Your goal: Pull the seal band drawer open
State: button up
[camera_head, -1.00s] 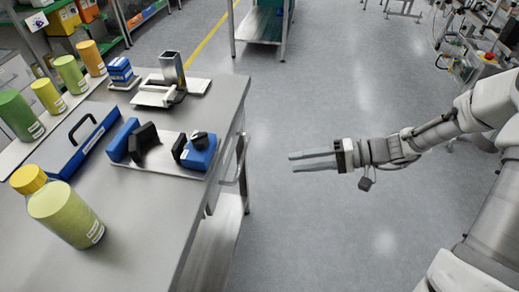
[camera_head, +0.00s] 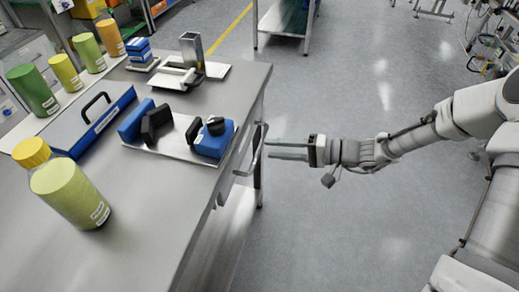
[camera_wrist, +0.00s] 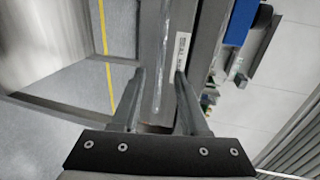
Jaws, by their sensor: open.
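The drawer's metal bar handle (camera_head: 258,150) stands out from the front edge of the workbench. In the wrist view the handle (camera_wrist: 160,75) runs lengthwise between my two fingers, with a gap to each. A white label (camera_wrist: 180,46) sits beside it on the drawer front; its text is too small to read. My gripper (camera_head: 268,149) is open and empty, with its fingertips close to the handle. In the wrist view my gripper (camera_wrist: 158,73) points at the drawer front. The drawer looks closed; its inside is hidden.
The grey benchtop (camera_head: 150,215) carries a blue toolbox (camera_head: 95,122), a tray with blue and black blocks (camera_head: 170,150), a yellow-capped bottle (camera_head: 70,195) and several more bottles behind. Open floor (camera_head: 340,235) lies right of the bench. A shelf rack (camera_head: 285,25) stands at the back.

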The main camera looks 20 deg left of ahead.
aim_at(260, 146)
jog(key=x, duration=0.5)
jog(key=shift+b, duration=0.35)
jog(key=shift+d, duration=0.1)
grip_shut()
dwell(1.0)
